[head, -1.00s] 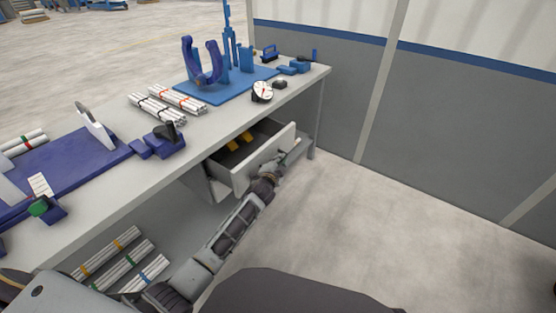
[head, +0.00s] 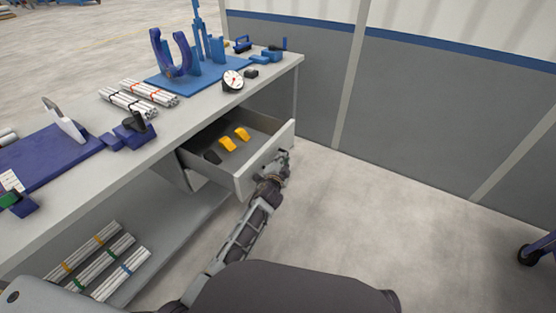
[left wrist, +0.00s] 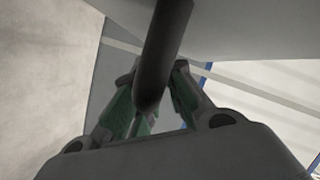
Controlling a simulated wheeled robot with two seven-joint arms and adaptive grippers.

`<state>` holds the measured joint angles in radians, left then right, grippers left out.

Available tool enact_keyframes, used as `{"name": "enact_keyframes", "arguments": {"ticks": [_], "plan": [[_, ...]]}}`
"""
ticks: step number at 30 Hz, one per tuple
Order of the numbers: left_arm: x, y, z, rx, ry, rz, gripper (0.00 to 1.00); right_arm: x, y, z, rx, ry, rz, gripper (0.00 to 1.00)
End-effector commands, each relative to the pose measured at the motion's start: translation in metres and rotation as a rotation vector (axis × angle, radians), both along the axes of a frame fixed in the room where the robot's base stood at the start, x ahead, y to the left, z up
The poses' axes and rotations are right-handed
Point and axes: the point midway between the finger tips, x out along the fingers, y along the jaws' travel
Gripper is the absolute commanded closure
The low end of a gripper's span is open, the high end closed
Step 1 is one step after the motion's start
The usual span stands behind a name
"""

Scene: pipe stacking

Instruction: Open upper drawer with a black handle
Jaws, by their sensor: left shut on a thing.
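The upper drawer (head: 254,177) under the workbench is pulled out in the head view. Two yellow items (head: 228,144) and a dark item (head: 212,157) lie inside it. My left gripper (head: 282,163) is at the drawer's front panel. In the left wrist view the black handle (left wrist: 165,45) runs between the fingers of my left gripper (left wrist: 155,108), which is shut on it. In the head view the handle is hidden by the gripper. My right gripper is not in view.
The workbench top (head: 185,121) holds a blue fixture (head: 185,79), a dial gauge (head: 232,80) and white pipe bundles (head: 128,100). More bundles (head: 105,262) lie on the lower shelf. The floor right of the drawer is clear up to the grey wall.

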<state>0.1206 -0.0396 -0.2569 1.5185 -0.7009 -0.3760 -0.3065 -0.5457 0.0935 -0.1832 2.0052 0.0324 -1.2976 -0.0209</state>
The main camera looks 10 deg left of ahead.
Motion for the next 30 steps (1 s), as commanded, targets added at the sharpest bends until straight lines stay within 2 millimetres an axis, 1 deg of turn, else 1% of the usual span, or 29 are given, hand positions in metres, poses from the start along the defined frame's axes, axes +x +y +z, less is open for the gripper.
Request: {"name": "enact_keyframes", "arguments": {"ticks": [4,11,12,13,21,25,30], "plan": [[-0.001,-0.001,-0.002,0.0,0.004,0.001,1.0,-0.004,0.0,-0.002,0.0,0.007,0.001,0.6],[-0.001,-0.001,-0.002,0.001,0.004,0.001,1.0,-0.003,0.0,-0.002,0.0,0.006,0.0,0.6],[-0.001,-0.001,-0.002,0.001,0.004,0.001,0.83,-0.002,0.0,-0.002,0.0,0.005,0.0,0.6],[-0.001,-0.001,-0.002,0.001,0.004,0.001,0.79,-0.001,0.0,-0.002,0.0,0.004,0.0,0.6],[-0.001,-0.001,-0.001,0.001,0.001,0.0,0.79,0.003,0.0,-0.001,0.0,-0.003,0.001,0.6],[0.0,-0.001,0.001,0.001,0.0,0.0,0.79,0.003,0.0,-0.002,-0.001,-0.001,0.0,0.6],[0.0,0.0,0.011,0.003,-0.003,0.0,0.79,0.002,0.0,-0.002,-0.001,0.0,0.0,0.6]]}}
